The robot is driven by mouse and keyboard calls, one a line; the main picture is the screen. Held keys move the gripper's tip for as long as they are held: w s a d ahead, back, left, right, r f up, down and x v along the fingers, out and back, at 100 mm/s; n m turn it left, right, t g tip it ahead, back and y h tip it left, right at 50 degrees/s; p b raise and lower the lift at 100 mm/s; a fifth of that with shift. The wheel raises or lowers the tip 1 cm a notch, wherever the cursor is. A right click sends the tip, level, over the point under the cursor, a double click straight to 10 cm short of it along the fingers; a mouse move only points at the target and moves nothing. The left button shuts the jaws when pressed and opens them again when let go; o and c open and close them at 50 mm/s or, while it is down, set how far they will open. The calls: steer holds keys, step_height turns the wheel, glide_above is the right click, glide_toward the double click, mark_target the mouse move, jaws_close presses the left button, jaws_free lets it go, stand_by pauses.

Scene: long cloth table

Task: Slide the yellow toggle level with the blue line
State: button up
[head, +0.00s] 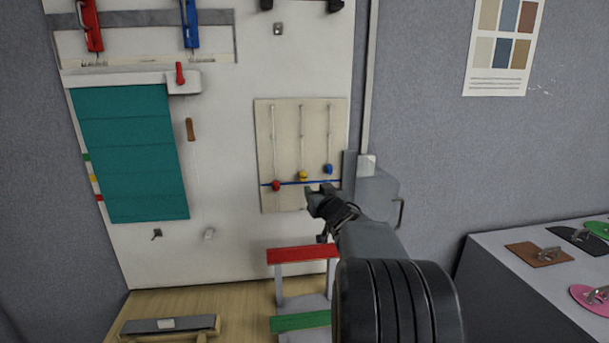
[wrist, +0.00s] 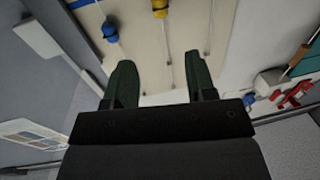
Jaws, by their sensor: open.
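A pale board (head: 262,140) on the wall has three upright slots with toggles. The yellow toggle (head: 303,175) is in the middle slot, slightly above the blue line (head: 292,184) that crosses the board. The red toggle (head: 276,186) in the left slot lies on the line. The blue toggle (head: 328,169) in the right slot is above it. My gripper (head: 320,194) is in front of the board's lower right, below the blue toggle. In the wrist view my gripper (wrist: 161,75) is open and empty, with the yellow toggle (wrist: 160,8) cut by the top edge, beyond the fingertips.
A teal blind (head: 132,155) hangs left of the board. A grey box (head: 376,190) with a handle is right of the board. A red-topped step (head: 302,255) stands below. A counter (head: 500,270) with colored plates is at the right.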

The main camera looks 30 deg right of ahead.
mark_target(304, 175)
steer(key=p+x, duration=0.3)
steer(key=x, duration=1)
steer(key=shift+a, duration=0.1)
steer(key=shift+c, duration=0.3)
jaws_close()
